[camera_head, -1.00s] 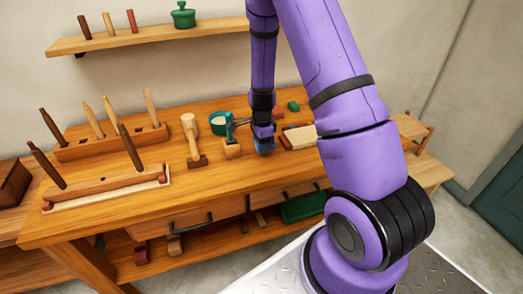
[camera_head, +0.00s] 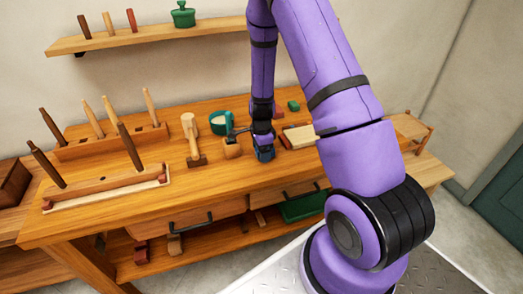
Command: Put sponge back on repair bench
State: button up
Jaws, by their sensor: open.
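The repair bench (camera_head: 215,180) is the long orange wooden table in the middle of the view. My gripper (camera_head: 265,153) is over the right half of its top, pointing down, and is open. A small dark blue shape shows at its tip, low over or touching the bench top. I cannot tell whether this is the sponge or part of my gripper. The fingers are too small to make out. No other thing in view is clearly a sponge.
A mallet (camera_head: 191,140) stands farther left, and a pale-topped block (camera_head: 300,136) lies to the right. Tool racks fill the bench's left side. The front middle is clear.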

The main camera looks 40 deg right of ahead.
jog(key=shift+r, duration=0.15)
jog(key=s+a+r+n+t, duration=0.1)
jog(key=s+a+r+n, duration=0.2)
jog(key=r, duration=0.8)
jog(key=s+a+r+n+t+y, duration=0.1)
jog(key=s+a+r+n, duration=0.15)
jog(key=r, duration=0.75)
jog(key=s+a+r+n, duration=0.2)
jog(key=s+r+n, duration=0.15)
jog(key=r, duration=0.75)
jog(key=s+a+r+n+t, duration=0.1)
jog(key=s+a+r+n, duration=0.1)
jog(key=s+r+n, duration=0.3)
jog(key=s+a+r+n+t+h, duration=0.1)
jog(key=s+r+n, duration=0.4)
jog(key=s, duration=0.8)
jog(key=shift+a+r+n+t, duration=0.2)
jog(key=shift+a+n+t, duration=0.5)
jog(key=shift+n, duration=0.4)
jog(key=shift+w, duration=0.1)
